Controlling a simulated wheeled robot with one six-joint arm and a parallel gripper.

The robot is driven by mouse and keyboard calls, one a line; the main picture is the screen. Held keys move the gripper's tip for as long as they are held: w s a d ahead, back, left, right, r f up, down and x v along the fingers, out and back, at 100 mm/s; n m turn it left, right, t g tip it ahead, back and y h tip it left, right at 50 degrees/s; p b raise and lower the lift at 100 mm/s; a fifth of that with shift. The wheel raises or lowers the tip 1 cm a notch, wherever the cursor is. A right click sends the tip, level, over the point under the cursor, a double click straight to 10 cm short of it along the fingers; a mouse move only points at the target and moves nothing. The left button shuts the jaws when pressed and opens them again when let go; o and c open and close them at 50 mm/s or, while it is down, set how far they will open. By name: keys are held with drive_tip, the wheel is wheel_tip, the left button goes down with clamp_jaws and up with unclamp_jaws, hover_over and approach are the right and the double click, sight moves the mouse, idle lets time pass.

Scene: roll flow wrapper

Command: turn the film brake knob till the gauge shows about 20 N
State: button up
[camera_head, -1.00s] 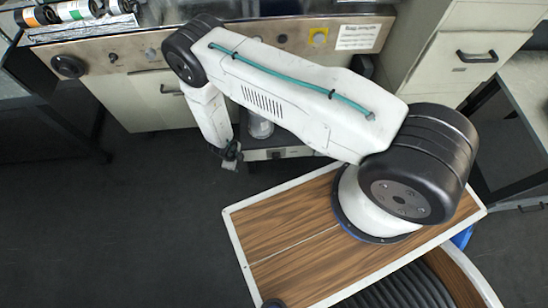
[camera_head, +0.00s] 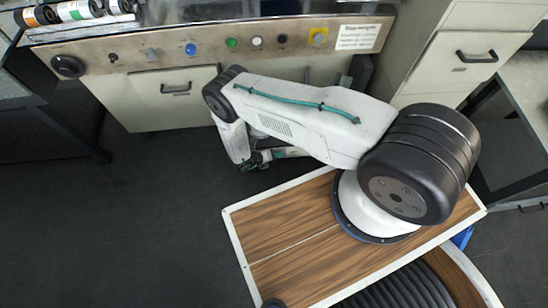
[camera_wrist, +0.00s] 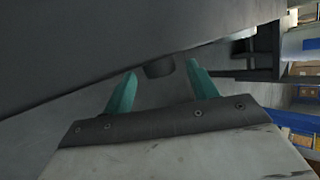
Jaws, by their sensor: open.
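A large black round knob (camera_head: 68,66) sits at the left end of the metal panel in the head view. I cannot tell whether it is the film brake knob. My gripper (camera_wrist: 162,80) is open in the wrist view, its two teal fingers apart. A short dark round stub (camera_wrist: 159,68) shows between and just beyond the fingertips, against a dark grey surface; contact is not visible. I cannot tell which part this stub is. In the head view my arm hides the fingertips. No gauge reading can be made out in either view.
The metal panel (camera_head: 125,58) carries a blue button (camera_head: 190,49), a green button (camera_head: 231,43), a white button (camera_head: 257,41) and a yellow-plated switch (camera_head: 319,37). Drawer cabinets (camera_head: 465,55) stand at right. The dark floor (camera_head: 120,220) is open at left.

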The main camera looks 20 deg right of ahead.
drive_tip(key=shift+d+f, duration=0.4)
drive_tip(key=shift+c, duration=0.2)
drive_tip(key=c, duration=0.9)
drive_tip(key=shift+w+a+f+n+g+h, duration=0.15)
drive_tip(key=shift+n+g+h, duration=0.2)
drive_tip(key=shift+h, duration=0.95)
drive_tip(key=shift+c, duration=0.2)
drive_tip(key=o, duration=1)
